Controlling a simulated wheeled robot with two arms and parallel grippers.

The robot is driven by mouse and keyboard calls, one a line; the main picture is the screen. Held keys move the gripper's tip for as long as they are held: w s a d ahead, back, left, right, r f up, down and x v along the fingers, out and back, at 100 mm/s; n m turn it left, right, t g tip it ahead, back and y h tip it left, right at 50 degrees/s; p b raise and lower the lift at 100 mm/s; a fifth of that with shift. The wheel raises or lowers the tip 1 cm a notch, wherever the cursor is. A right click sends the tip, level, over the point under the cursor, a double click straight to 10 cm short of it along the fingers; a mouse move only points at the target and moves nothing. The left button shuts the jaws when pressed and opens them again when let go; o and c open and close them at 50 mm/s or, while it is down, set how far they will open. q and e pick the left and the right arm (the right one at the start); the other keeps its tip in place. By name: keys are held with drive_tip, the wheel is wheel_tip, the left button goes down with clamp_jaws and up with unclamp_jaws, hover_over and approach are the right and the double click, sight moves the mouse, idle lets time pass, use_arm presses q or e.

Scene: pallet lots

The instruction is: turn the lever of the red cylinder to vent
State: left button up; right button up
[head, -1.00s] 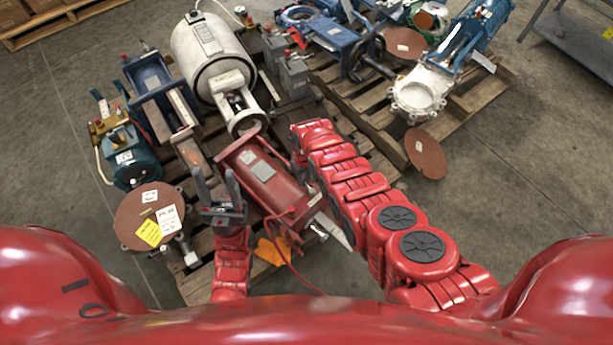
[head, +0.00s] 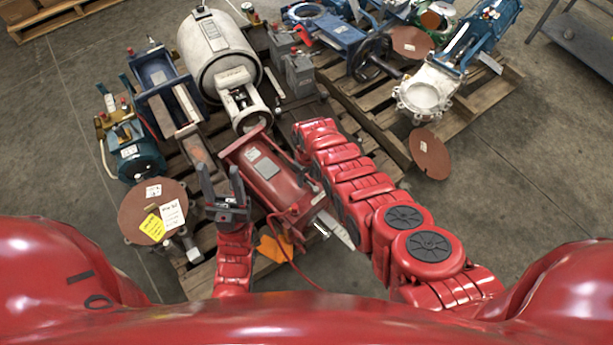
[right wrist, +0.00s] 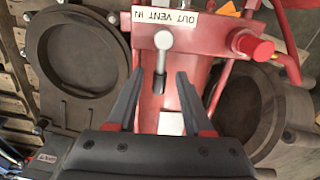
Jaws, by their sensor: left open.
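The red cylinder (head: 265,172) lies on the pallet in front of me, with a grey label on its side. In the right wrist view its red end block (right wrist: 200,35) carries a white label (right wrist: 165,20) reading OUT, VENT and IN, upside down. Below the label is the grey lever (right wrist: 162,42), with a round knob and a short stem pointing down. My right gripper (right wrist: 160,74) is open, its fingers apart on either side of the stem's lower end; I see no contact. In the head view my arm hides it. My left gripper (head: 225,188) is open and empty, left of the cylinder.
A red cap (right wrist: 252,46) sits right of the lever. A white tank (head: 215,50), a blue cylinder (head: 155,80) and a teal motor (head: 135,155) crowd the pallet. A brown disc with tags (head: 140,205) lies left of my left gripper. Bare floor (head: 520,170) is at right.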

sight(307, 179)
wheel_tip(307, 179, up, 4)
drive_tip(key=p, duration=0.3)
drive_tip(key=shift+w, duration=0.1)
wheel_tip(307, 179, up, 13)
drive_tip(key=p, duration=0.1)
drive_tip(key=shift+r, duration=0.2)
drive_tip(key=shift+d, duration=0.1)
idle(0.5)
